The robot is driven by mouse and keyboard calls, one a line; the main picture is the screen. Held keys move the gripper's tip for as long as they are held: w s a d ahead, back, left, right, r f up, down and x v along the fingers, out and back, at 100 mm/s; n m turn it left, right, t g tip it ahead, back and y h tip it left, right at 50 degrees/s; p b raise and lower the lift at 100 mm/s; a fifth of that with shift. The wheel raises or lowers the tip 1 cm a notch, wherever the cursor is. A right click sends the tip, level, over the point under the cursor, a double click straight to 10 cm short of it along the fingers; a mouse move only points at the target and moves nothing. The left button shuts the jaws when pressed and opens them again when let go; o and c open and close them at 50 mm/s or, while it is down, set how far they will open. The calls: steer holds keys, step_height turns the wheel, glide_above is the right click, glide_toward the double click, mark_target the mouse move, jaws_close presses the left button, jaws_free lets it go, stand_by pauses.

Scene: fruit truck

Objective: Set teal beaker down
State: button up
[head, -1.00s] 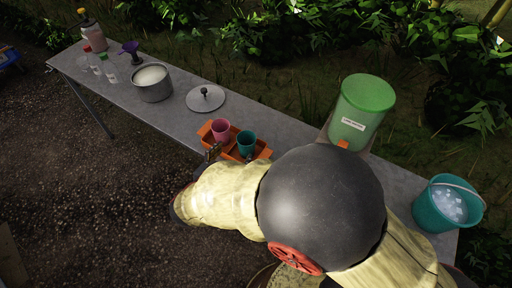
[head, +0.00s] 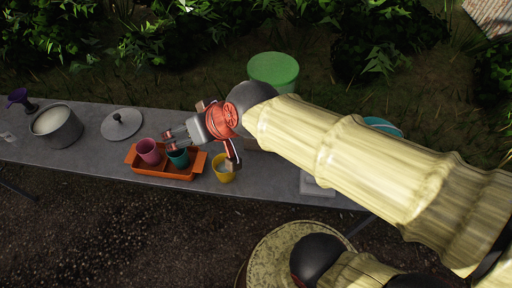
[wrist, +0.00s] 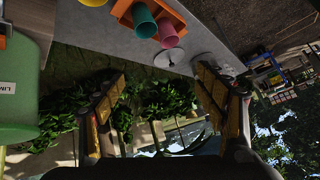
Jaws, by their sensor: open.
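The teal beaker (head: 179,159) stands upright in the right part of the orange tray (head: 165,178) on the long grey table. The pink beaker (head: 148,152) stands just left of it in the same tray. My gripper is up and to the right of the teal beaker in the head view. In the wrist view my gripper (wrist: 160,78) is wide open, with nothing between its fingers. The teal beaker (wrist: 144,22), pink beaker (wrist: 168,36) and part of the tray (wrist: 124,12) show beyond the fingers at the top, apart from them.
A yellow cup (head: 223,174) stands right of the tray, partly behind my gripper. A green-lidded dispenser (head: 273,69) stands behind my arm. A pot lid (head: 121,124), a pot (head: 57,129) and a purple funnel (head: 19,98) are to the left. My arm hides much of the table's right side.

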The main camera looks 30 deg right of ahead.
steer(key=s+d+f+g+h, duration=0.1)
steer(key=s+d+g+h, duration=0.1)
steer(key=s+d, duration=0.9)
steer(key=shift+d+f+m+h, duration=0.2)
steer(key=shift+f+m+h, duration=0.2)
steer(key=shift+h, duration=0.4)
